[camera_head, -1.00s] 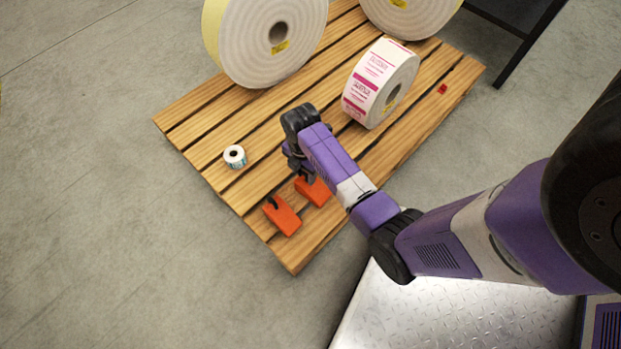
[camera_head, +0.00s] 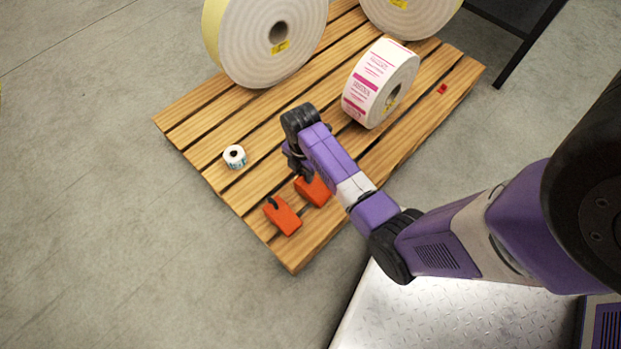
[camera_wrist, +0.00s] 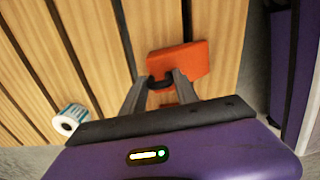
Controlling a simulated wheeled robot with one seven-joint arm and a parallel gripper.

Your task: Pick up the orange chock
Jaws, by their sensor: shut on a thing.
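An orange chock (camera_head: 314,191) with a black handle is at the near part of the wooden pallet, right below my gripper (camera_head: 298,172). In the wrist view the same chock (camera_wrist: 180,62) lies just beyond my fingertips (camera_wrist: 162,77). My gripper is shut on its black handle, which sits between the fingertips. I cannot tell whether the chock touches the slats. A second orange chock (camera_head: 283,216), with a black hooked handle, lies on the pallet to the lower left. A strip of orange, likely this second chock (camera_wrist: 168,105), shows between my fingers in the wrist view.
The slatted pallet (camera_head: 185,137) also bears a small white label roll (camera_head: 235,157), a pink-printed roll (camera_head: 380,83), two large white rolls (camera_head: 270,40) (camera_head: 410,12) and a small red object (camera_head: 442,89). A dark leg (camera_head: 530,45) stands at upper right. Floor left is clear.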

